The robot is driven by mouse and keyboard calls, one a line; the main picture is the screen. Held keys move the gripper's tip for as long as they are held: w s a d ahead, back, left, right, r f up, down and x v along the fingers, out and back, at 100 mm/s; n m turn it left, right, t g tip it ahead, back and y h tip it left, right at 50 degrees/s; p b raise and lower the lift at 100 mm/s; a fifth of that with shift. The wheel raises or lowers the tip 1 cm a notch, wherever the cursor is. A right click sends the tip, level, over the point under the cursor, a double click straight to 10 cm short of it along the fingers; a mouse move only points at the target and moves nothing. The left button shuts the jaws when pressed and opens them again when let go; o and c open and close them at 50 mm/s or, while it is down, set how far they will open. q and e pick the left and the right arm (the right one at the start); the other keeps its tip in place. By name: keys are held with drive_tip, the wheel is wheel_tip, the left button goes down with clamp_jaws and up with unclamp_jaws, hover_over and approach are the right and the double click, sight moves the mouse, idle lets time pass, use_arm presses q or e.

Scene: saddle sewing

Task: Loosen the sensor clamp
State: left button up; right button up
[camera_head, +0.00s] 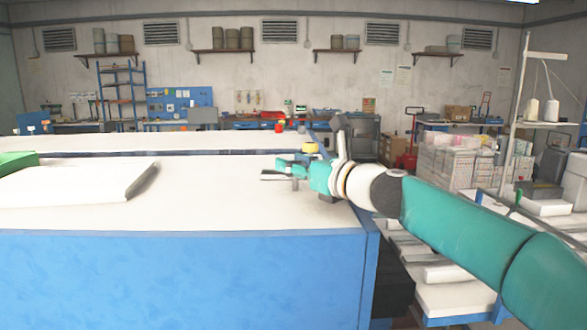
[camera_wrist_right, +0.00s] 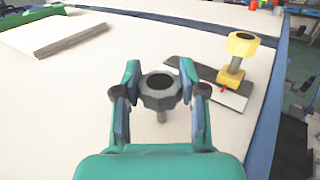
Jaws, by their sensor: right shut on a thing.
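A dark, many-sided clamp knob (camera_wrist_right: 160,90) on a short grey stem sits between the fingers of my right gripper (camera_wrist_right: 160,95). The gripper is shut on it, one finger on each side. In the head view my right gripper (camera_head: 285,169) reaches in from the right, low over the white table top. Behind the knob, a dark flat bar (camera_wrist_right: 194,70) with a pale end lies on the table. My left gripper is not in view.
The white table top (camera_head: 220,205) is mostly clear and has a blue front (camera_head: 180,280). A white slab (camera_head: 80,182) lies at the left beside a green block (camera_head: 18,160). White cartons (camera_head: 465,165) and a thread stand (camera_head: 530,110) are off to the right.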

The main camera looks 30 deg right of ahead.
drive_tip(key=n+y, duration=0.1)
drive_tip(key=n+y+p, duration=0.1)
drive_tip(key=shift+d+r+y, duration=0.15)
drive_tip(key=shift+r+y, duration=0.05)
drive_tip(key=shift+y, duration=0.2)
drive_tip(key=n+g+y+p, duration=0.2)
drive_tip(key=y+p, duration=0.1)
drive_tip(key=p, duration=0.1)
drive_tip(key=n+g+y+p, duration=0.2)
drive_tip(key=p, duration=0.2)
drive_tip(key=n+g+y+p, duration=0.2)
drive_tip(key=y+p, duration=0.1)
drive_tip(key=p, duration=0.2)
drive_tip(key=shift+r+y, duration=0.3)
drive_tip(key=shift+r, duration=0.05)
drive_tip(key=shift+f+n+g+y, duration=0.2)
drive_tip(key=shift+n+g+y, duration=0.1)
drive_tip(key=shift+n+g, duration=0.15)
drive_tip(key=shift+f+n+g+y+p, duration=0.15)
drive_tip(key=shift+n+g+y+p, duration=0.25)
drive_tip(key=shift+n+g, duration=0.15)
drive_tip(key=shift+a, duration=0.2)
drive_tip(key=o, duration=1.2)
drive_tip(key=shift+f, duration=0.15)
drive_tip(key=shift+c, duration=0.2)
